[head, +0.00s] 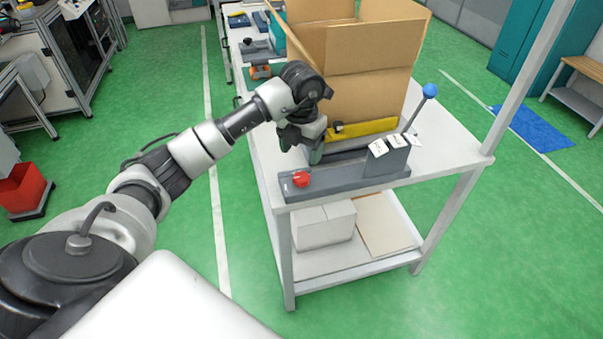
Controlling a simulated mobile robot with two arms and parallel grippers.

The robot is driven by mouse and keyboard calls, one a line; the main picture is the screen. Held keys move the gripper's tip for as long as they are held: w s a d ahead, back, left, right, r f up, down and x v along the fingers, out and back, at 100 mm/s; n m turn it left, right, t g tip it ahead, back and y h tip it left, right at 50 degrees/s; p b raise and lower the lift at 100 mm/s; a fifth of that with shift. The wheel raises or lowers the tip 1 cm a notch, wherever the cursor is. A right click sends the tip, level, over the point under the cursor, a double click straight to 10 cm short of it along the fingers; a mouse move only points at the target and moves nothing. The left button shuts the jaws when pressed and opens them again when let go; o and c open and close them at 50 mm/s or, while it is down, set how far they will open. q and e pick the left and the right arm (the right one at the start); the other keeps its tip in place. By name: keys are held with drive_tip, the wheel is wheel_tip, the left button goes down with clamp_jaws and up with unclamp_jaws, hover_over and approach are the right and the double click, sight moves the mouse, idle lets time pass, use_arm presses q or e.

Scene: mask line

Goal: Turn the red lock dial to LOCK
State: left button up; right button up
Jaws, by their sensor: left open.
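The red lock dial (301,179) is a round knob on the front left end of a dark grey fixture (335,180) on the white table. My left gripper (315,155) is above the fixture, a little behind and to the right of the dial, pointing down and apart from the dial. It is open, and I see nothing between its fingers. The dial's markings are too small to read. My right gripper is not in view.
A lever with a blue ball (430,91) rises at the fixture's right end. A yellow bar (365,127) lies behind it. A large open cardboard box (365,75) stands behind these. A table post (525,75) rises at the right.

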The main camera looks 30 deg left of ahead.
sight(301, 176)
use_arm(q)
wheel_tip(301, 176, down, 8)
drive_tip(key=shift+f+p, duration=0.2)
drive_tip(key=shift+p, duration=0.1)
drive_tip(key=c, duration=0.9)
